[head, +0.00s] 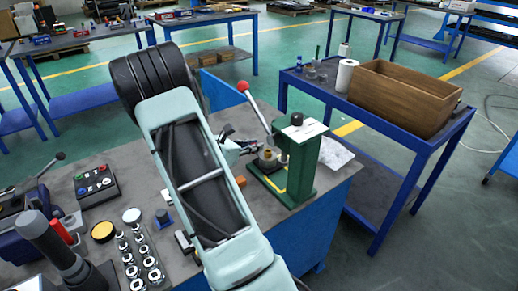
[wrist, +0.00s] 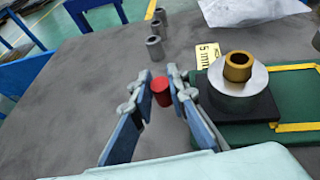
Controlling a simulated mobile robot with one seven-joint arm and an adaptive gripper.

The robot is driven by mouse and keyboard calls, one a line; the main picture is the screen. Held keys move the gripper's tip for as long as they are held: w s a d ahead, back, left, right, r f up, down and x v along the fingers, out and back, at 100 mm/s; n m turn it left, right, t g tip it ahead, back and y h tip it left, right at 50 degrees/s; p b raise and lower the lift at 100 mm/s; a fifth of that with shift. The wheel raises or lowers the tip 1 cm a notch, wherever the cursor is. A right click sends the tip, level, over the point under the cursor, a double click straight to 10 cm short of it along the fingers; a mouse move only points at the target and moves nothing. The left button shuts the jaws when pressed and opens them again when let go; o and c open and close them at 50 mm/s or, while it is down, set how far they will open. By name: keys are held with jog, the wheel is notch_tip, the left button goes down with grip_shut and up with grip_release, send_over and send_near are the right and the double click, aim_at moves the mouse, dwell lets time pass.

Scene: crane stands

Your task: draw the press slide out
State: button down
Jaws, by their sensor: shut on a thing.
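The green press (head: 302,160) stands near the right end of the workbench, with a lever ending in a red ball (head: 243,87). Its slide shows in the wrist view as a black block (wrist: 243,110) on the green base, carrying a silver disc (wrist: 222,84) and a brass bushing (wrist: 239,66). My gripper (wrist: 161,88) is shut on a small red knob (wrist: 161,97) left of the block. The right finger hides any link between knob and block. In the head view my gripper (head: 243,147) is left of the press, and the knob cannot be made out.
A yellow "5 mm" label (wrist: 207,54) lies beside the base. Several grey metal sleeves (wrist: 155,47) stand beyond the gripper. A button box (head: 95,186) and metal parts (head: 140,255) occupy the bench's left and front.

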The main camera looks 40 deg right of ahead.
jog(key=shift+w+r, duration=0.15)
jog(key=shift+w, duration=0.15)
jog(key=c, duration=1.8)
grip_release()
jog(key=shift+w, duration=0.1)
jog(key=shift+c, duration=0.2)
jog(key=v, duration=1.2)
